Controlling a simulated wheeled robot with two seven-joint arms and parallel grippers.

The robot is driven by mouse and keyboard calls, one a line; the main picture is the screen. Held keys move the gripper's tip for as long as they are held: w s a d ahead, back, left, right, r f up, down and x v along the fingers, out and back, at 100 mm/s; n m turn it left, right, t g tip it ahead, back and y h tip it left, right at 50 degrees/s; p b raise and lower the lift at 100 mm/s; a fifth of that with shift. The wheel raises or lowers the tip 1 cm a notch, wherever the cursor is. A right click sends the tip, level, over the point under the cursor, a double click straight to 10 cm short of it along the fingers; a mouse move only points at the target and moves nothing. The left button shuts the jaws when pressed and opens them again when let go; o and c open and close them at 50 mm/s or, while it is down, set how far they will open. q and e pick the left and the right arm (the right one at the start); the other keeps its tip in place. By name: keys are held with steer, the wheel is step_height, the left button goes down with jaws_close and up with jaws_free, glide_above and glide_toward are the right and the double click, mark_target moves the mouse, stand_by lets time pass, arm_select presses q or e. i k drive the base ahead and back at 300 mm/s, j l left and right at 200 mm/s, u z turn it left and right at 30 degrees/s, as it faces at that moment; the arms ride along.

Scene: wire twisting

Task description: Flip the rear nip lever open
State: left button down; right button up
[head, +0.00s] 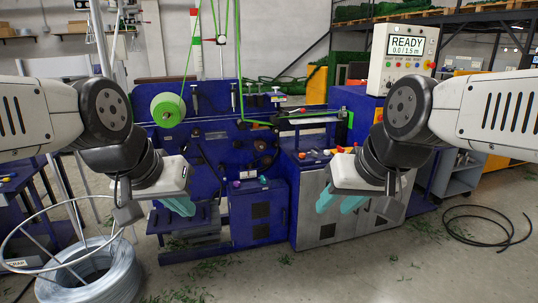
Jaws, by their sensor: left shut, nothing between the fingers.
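The blue wire-twisting machine (222,135) stands ahead of me. Several small upright levers or clamps show along its top, among them one with a pale shaft (195,97) and one with a dark top (277,97). They are too small to tell which is the rear nip lever or how it is set. My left gripper (181,207) has teal fingers close together, empty, in front of the machine's lower left part. My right gripper (340,203) has its teal fingers apart, empty, in front of the grey cabinet. Both grippers are well below and nearer than the levers.
A green spool (167,110) sits at the machine's upper left, with green wire running overhead. A control box (403,62) reads READY. A wire coil (92,272) stands at the lower left. A black cable (487,207) lies on the right floor. Green scraps litter the floor.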

mark_target(272, 119)
steer(key=i+l+z, duration=0.25)
steer(key=i, duration=0.5)
steer(key=i+j+z, duration=0.1)
steer(key=i+z, duration=0.15)
steer(key=i, duration=0.5)
steer(key=i+j+z, duration=0.25)
steer(key=i, duration=0.5)
steer(key=i+l+u, duration=0.1)
steer(key=i, duration=0.55)
